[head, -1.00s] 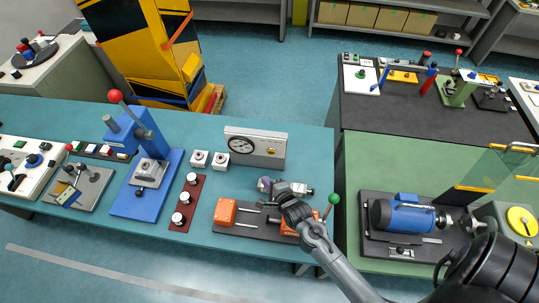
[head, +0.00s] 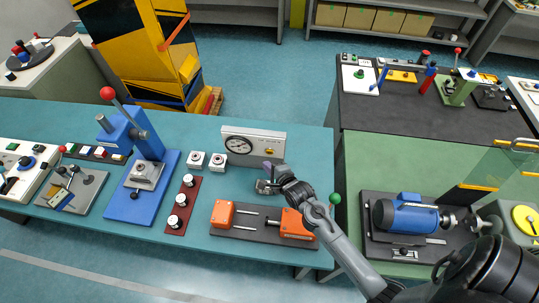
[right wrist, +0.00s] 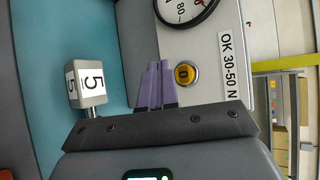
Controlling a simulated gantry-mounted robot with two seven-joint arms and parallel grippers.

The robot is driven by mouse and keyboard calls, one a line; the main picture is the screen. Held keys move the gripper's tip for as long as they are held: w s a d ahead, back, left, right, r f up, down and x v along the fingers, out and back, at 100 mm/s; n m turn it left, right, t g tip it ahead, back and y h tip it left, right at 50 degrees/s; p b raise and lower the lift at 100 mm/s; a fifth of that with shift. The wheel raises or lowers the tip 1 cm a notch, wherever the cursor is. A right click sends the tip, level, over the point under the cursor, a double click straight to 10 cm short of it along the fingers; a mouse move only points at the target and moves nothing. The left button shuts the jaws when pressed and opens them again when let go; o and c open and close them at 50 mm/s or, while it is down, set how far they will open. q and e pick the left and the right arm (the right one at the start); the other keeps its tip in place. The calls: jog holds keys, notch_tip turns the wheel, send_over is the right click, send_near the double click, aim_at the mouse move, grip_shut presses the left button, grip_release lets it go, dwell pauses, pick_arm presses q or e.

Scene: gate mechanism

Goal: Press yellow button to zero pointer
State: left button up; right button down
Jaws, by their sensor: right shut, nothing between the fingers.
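The grey gauge box (head: 258,134) stands at the back of the teal bench, with a round dial (head: 237,144) on its left side. The yellow button (head: 269,151) is on its lower right front; in the right wrist view the button (right wrist: 185,74) is marked 0. The dial (right wrist: 182,8) is cut off there and its pointer reading cannot be told. My right gripper (head: 268,168) is in front of the box. In the right wrist view its purple fingers (right wrist: 154,84) are shut and empty, pointing at the box front just beside the button. Contact cannot be told. My left gripper is out of view.
A grey block marked 5 (right wrist: 87,86) is left of the fingers in the right wrist view. An orange-jawed fixture (head: 258,226) lies below my forearm. A blue lever press (head: 143,180) stands further left.

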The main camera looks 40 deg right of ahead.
aim_at(270, 152)
jog(key=shift+w+d, duration=0.75)
jog(key=shift+d, duration=0.15)
dwell(0.9)
dwell(0.6)
jog(key=shift+w+d+r, duration=0.1)
jog(key=shift+w+d, duration=0.05)
jog(key=shift+w+d, duration=0.15)
jog(key=shift+d, duration=0.05)
dwell(0.5)
